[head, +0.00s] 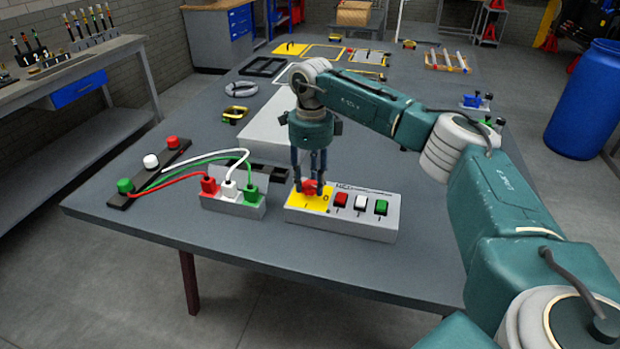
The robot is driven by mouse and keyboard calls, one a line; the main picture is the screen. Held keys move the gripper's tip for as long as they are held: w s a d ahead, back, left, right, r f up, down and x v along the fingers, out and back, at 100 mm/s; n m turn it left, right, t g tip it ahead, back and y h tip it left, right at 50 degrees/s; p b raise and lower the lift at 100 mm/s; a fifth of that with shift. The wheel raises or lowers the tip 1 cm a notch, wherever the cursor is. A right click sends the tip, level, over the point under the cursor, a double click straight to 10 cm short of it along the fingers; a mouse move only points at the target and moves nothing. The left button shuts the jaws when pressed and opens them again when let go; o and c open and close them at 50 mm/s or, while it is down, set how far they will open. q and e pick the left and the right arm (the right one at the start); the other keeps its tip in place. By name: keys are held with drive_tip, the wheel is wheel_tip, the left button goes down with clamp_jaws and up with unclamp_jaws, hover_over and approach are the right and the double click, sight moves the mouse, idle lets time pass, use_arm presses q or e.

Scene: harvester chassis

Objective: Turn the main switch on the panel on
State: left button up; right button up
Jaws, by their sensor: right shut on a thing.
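The panel (366,228) is a light grey box near the front edge of the table. The main switch (311,187) is a red knob on the yellow plate at the panel's left end. Red, white and green buttons sit to its right. My right gripper (311,188) points down from above and is shut on the main switch. Its fingers hide part of the knob, so I cannot tell the knob's exact angle. My left gripper is not in view.
Left of the panel stands a socket box (233,206) with red, white and green plugs. Their cables run to a dark strip (150,172) with coloured knobs. A long grey block (272,135) lies behind the panel. The table's front edge is clear.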

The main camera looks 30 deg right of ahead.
drive_tip(key=m, duration=0.2)
drive_tip(key=m+p, duration=0.1)
drive_tip(key=shift+s+d+m, duration=0.15)
drive_tip(key=shift+m, duration=0.25)
drive_tip(key=m+p, duration=0.1)
drive_tip(key=m, duration=0.2)
drive_tip(key=m+p, duration=0.1)
drive_tip(key=m, duration=0.4)
drive_tip(key=shift+f+m, duration=0.1)
drive_tip(key=shift+m, duration=0.2)
drive_tip(key=shift+s+a+f+m+p, duration=0.15)
drive_tip(key=shift+m+p, duration=0.1)
drive_tip(key=shift+m, duration=0.45)
drive_tip(key=shift+w+a+r+m+p, duration=0.1)
drive_tip(key=shift+m+p, duration=0.1)
drive_tip(key=shift+m, duration=0.5)
drive_tip(key=shift+f, duration=0.1)
drive_tip(key=shift+c, duration=0.2)
drive_tip(key=o, duration=1.2)
drive_tip(key=shift+s, duration=0.1)
drive_tip(key=shift+c, duration=0.2)
drive_tip(key=shift+r, duration=0.2)
